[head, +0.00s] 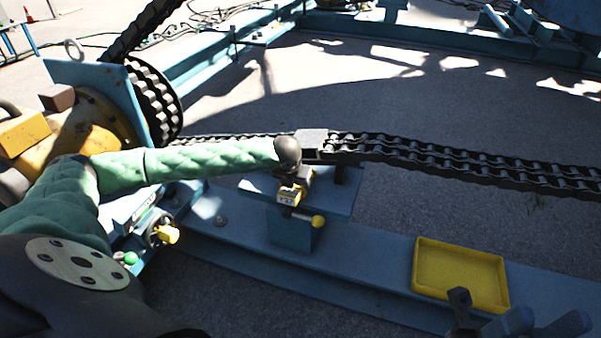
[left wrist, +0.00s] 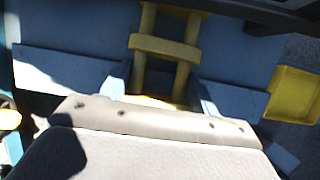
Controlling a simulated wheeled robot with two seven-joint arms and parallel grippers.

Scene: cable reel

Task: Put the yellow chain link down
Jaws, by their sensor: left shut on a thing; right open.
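My left gripper (head: 291,178) is over the blue stand below the chain, at the end of my green-sleeved arm. In the left wrist view its two grey-blue fingers (left wrist: 160,92) are shut on the yellow chain link (left wrist: 162,48), which has two side bars and a cross plate. In the head view only small yellow parts show under my wrist, so the link is mostly hidden there. I cannot tell whether it touches the stand. My right gripper (head: 543,322) is open and partly in view at the bottom right, near the yellow tray (head: 460,272).
The dark double chain (head: 450,162) runs from the toothed sprocket (head: 155,100) across to the right, past a grey block (head: 312,143). The tray is empty and lies on the blue beam (head: 375,262); it also shows in the left wrist view (left wrist: 293,94).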

